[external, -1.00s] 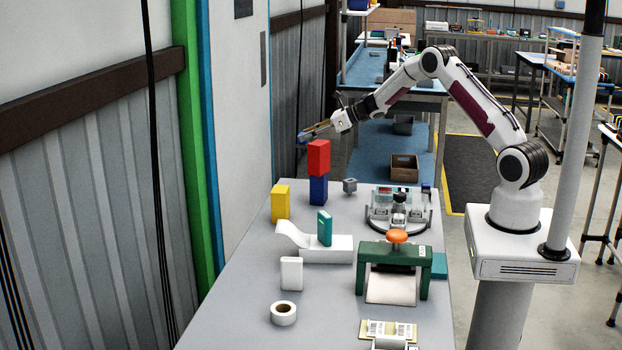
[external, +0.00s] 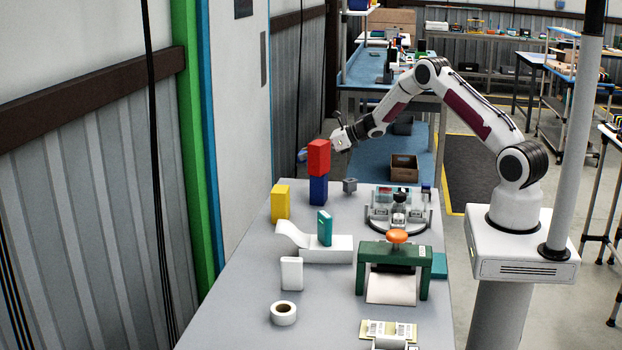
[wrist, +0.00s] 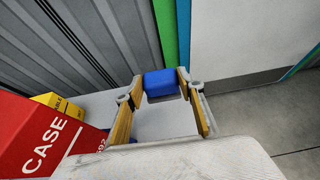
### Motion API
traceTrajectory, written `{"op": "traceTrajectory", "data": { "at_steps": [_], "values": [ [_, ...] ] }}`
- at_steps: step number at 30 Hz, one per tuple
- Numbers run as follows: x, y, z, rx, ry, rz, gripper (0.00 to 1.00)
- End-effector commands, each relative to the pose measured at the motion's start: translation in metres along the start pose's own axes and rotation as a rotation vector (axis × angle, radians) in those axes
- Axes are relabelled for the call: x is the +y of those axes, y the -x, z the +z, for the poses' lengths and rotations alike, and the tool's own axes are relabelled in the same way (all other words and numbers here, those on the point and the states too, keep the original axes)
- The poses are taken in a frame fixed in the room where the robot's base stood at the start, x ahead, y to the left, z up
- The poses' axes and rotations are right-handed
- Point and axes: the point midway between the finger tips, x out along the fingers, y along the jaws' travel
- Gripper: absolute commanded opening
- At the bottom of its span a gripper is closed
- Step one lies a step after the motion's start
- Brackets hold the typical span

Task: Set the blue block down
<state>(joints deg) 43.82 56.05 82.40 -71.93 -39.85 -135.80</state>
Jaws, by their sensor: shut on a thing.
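My gripper (wrist: 163,90) is shut on a blue block (wrist: 160,84), which sits between the tips of its yellowish fingers in the wrist view. In the external view the gripper is beside and behind the red carton (external: 318,157), which hides the fingers. A bit of the held blue block (external: 302,155) shows just left of that carton. The grey table surface (wrist: 160,124) shows between the fingers, below the block in the picture. The block's underside and its height above the table cannot be seen clearly.
The red carton stands on a dark blue carton (external: 318,190), very close to my gripper. A yellow carton (external: 280,202) stands to their left. A small grey object (external: 349,185) is to the right.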

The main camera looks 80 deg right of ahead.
Motion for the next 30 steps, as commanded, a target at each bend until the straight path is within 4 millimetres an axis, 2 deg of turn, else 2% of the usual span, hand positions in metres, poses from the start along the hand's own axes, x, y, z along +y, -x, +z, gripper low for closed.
{"op": "traceTrajectory", "data": {
  "at_steps": [7,12,25,30],
  "values": [
    [0.000,-0.015,-0.030,0.001,-0.003,-0.001,0.00],
    [0.000,-0.021,-0.043,0.000,-0.001,-0.001,0.00],
    [0.000,-0.023,-0.046,-0.001,-0.001,-0.001,0.00],
    [0.001,-0.028,-0.057,0.001,-0.001,0.000,0.00]
  ]
}}
